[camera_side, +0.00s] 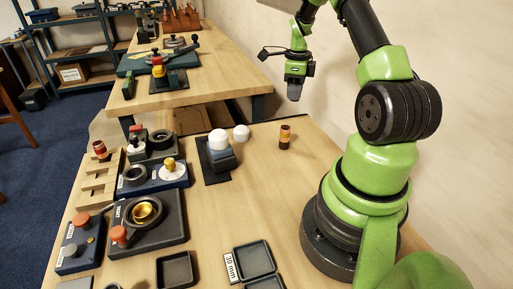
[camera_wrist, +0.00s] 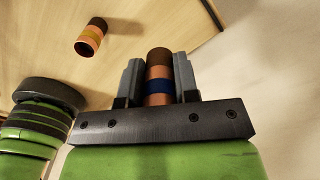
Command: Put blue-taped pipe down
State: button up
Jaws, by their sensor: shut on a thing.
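The blue-taped pipe (camera_wrist: 158,86) is a short copper pipe with a dark end and a blue band. It sits between the two grey fingers of my gripper (camera_wrist: 158,78) in the wrist view, and the gripper is shut on it. In the side view my gripper (camera_side: 294,92) hangs in the air, above and away from the table's far right edge. The pipe cannot be made out there; the fingers look dark and small.
A yellow-banded copper pipe (camera_side: 285,137) stands upright on the workbench (camera_side: 270,190); it also shows in the wrist view (camera_wrist: 91,38). Two dark trays (camera_side: 252,260) lie in front.

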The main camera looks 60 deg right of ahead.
notch_tip(320, 180, up, 6)
jog(key=shift+w+a+f, duration=0.1)
jog(key=shift+w+a, duration=0.05)
jog(key=w+a+n, duration=0.2)
jog(key=a+n, duration=0.1)
jog(key=a, duration=0.4)
jog(key=w+a+n, duration=0.3)
jog(key=a+n, duration=0.1)
jog(key=a, duration=0.4)
jog(key=w+a+n, duration=0.2)
jog(key=a+n, duration=0.1)
jog(key=a, duration=0.5)
jog(key=shift+w+n, duration=0.3)
jog(key=shift+w, duration=0.05)
jog(key=s+a+n, duration=0.2)
jog(key=a+n, duration=0.1)
jog(key=a, duration=0.4)
jog(key=n, duration=0.4)
send_over(217, 212)
notch_tip(217, 212, down, 11)
jog(key=shift+r, duration=0.15)
jog(key=shift+f, duration=2.35)
jog(key=shift+f, duration=0.15)
